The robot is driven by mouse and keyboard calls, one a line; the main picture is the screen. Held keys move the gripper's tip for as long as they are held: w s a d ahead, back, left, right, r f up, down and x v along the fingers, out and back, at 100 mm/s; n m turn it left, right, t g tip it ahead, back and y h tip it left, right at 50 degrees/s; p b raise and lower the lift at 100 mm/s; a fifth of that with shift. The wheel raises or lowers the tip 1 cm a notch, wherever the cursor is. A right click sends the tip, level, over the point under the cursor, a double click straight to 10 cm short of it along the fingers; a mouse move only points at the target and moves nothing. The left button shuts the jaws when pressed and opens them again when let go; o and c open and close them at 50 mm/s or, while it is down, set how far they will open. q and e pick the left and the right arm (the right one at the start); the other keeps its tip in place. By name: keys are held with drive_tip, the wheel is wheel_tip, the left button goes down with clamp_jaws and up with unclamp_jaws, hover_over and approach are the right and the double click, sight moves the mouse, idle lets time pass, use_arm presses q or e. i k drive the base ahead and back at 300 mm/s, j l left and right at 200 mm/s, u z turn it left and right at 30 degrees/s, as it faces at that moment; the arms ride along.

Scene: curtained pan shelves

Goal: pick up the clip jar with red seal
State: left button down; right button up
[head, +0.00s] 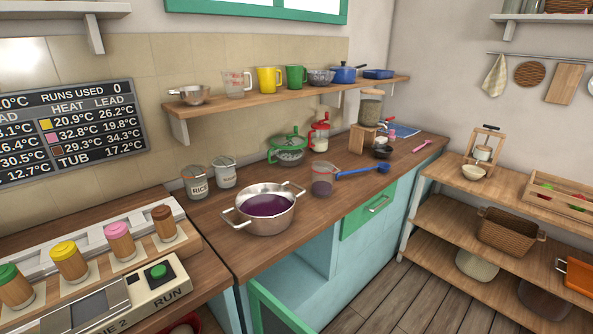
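Two lidded glass jars with white labels stand at the left back of the wooden counter. The nearer jar (196,183) reads RICE, and the other jar (225,173) is just right of it. A red-topped clear container (319,136) stands further back by the wall. I cannot tell for certain which of these is the clip jar with red seal; clips and seals are too small to make out. Neither of my grippers is in view.
A two-handled pot of purple liquid (265,207) stands in front of the jars. A wall shelf (215,104) hangs above. A green door (280,308) stands open below.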

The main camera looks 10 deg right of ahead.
sight(321, 179)
drive_tip(key=i+l+u, duration=0.25)
drive_tip(key=l, duration=0.25)
drive_tip(key=l+u, duration=0.25)
drive_tip(key=l, duration=0.25)
drive_tip(key=i+l+u, duration=0.1)
drive_tip(key=l+u, duration=0.2)
drive_tip(key=l, duration=0.25)
drive_tip(key=l+u, duration=0.25)
drive_tip(key=l, duration=0.25)
drive_tip(key=l+u, duration=0.25)
drive_tip(key=l, duration=0.3)
drive_tip(key=k+l+u, duration=0.1)
drive_tip(key=l+u, duration=0.15)
drive_tip(key=l, duration=0.3)
drive_tip(key=k+l+u, duration=0.15)
drive_tip(key=l+u, duration=0.15)
drive_tip(key=l, duration=0.25)
drive_tip(key=k+l+u, duration=0.25)
drive_tip(key=l, duration=0.25)
drive_tip(key=i, duration=0.1)
